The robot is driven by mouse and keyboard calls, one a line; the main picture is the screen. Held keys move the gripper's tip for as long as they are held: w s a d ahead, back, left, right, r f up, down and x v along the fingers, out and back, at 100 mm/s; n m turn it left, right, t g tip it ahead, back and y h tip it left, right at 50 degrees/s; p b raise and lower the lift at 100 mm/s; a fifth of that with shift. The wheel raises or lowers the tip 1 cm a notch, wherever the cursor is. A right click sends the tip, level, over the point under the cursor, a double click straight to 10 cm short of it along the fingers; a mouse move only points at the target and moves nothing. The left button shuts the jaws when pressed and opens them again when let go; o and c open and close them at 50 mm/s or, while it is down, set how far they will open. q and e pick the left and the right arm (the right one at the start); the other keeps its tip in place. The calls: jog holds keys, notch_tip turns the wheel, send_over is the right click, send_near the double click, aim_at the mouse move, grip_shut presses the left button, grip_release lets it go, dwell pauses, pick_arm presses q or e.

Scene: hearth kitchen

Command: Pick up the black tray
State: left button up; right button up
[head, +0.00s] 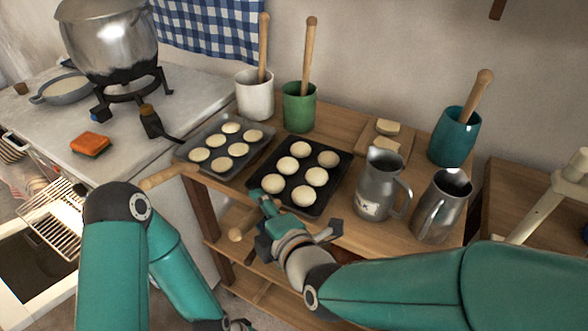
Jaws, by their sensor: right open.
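The black tray (303,164) lies on the wooden shelf top in the middle of the view and holds several pale round dough pieces. My right gripper (291,213) is at the front edge of the black tray, with its fingers spread. Its left finger overlaps the tray's front left corner in the picture, and its other finger is just right of the front edge. I cannot tell whether either finger touches the tray.
A grey tray (209,169) of dough stands close left of the black tray. Two metal jugs (377,185) (437,211) stand close on its right. Behind are a green pot (299,111), a white pot (255,98), a small board (372,142) and a teal pot (454,140).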

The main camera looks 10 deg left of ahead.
jog(key=shift+w+f, duration=0.1)
jog(key=shift+w, duration=0.1)
jog(key=shift+s, duration=0.1)
grip_shut()
jog(key=shift+a+r, duration=0.1)
jog(key=shift+r, duration=0.1)
